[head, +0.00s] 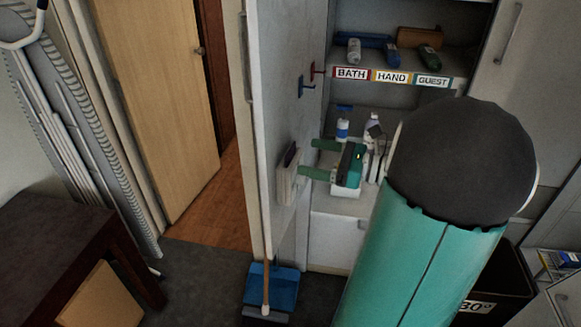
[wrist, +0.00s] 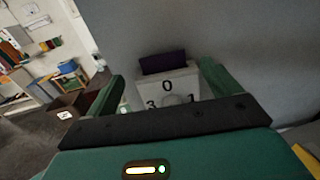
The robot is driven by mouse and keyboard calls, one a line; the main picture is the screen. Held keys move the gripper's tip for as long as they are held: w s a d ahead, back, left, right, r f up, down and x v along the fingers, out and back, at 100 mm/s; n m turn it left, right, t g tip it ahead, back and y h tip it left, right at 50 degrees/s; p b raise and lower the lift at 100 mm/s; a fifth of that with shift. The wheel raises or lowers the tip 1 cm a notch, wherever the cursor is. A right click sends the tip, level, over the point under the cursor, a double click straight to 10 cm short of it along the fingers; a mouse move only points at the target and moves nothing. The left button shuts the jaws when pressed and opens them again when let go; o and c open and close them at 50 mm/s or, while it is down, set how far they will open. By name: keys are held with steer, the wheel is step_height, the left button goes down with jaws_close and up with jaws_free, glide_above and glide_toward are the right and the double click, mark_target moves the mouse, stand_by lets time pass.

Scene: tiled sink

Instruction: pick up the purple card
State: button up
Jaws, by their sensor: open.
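The purple card (wrist: 164,62) stands in the top of a white holder (wrist: 190,84) marked with 0, 3 and 1. In the head view the card (head: 290,154) is a thin dark sliver above the holder (head: 285,183) on the open cabinet door. My gripper (head: 312,158) is open, its two green fingers pointing left toward the card and holder but apart from them. In the wrist view my gripper (wrist: 160,76) has a finger on each side of the holder and card, with nothing between them in its grasp. The card's lower part is hidden in the holder.
A blue dustpan (head: 283,287) stands below. A dark table (head: 60,235) is at left.

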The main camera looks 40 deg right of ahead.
mark_target(292, 150)
steer(key=x, duration=0.5)
steer(key=shift+d, duration=0.15)
steer(key=c, duration=1.1)
steer(key=shift+o, duration=0.2)
steer(key=shift+r, duration=0.1)
